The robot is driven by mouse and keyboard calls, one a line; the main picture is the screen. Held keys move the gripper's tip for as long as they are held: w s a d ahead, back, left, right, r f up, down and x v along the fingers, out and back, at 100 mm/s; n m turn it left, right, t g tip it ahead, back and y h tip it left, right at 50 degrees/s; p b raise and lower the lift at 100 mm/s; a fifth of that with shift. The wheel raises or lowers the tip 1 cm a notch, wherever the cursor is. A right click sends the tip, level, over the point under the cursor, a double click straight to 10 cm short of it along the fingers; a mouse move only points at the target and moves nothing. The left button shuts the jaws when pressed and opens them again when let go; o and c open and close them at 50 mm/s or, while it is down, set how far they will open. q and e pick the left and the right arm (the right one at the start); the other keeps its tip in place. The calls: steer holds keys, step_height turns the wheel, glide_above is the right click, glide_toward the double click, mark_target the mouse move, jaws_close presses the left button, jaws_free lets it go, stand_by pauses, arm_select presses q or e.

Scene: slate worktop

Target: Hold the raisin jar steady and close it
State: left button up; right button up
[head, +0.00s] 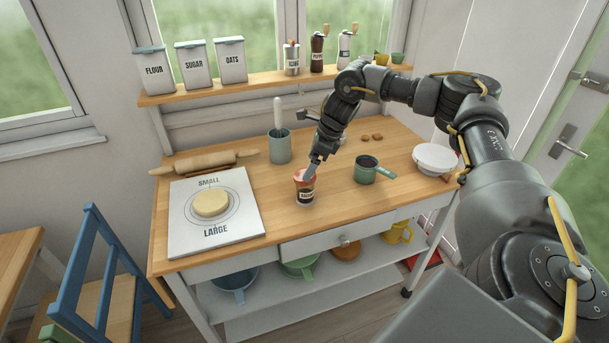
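The raisin jar (306,196), small with a dark label and a reddish-orange top, stands upright near the front edge of the wooden worktop (340,213). The label is too small to read surely. My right gripper (309,174) points down at the jar's top from the upper right. Its fingertips overlap the top, and I cannot tell whether they grip it or only touch it. I cannot tell whether the reddish top is a lid or the rim. My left gripper is not in view.
A pastry board (184,232) with dough and a rolling pin (205,162) lie left. A grey-green crock (280,150) stands behind the jar. A green cup (366,174) and white bowl (434,162) stand right. A shelf (265,80) with canisters and mills runs behind.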

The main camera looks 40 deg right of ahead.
mark_target(305, 188)
steer(key=x, duration=0.2)
steer(key=p+x, duration=0.1)
steer(key=shift+w+d+f, duration=0.15)
steer(key=shift+w+f, duration=0.05)
steer(key=shift+f, duration=0.15)
steer(key=shift+w+f+p, duration=0.15)
steer(key=shift+f+p, duration=0.15)
steer(key=shift+f, duration=0.05)
steer(key=c, duration=1.1)
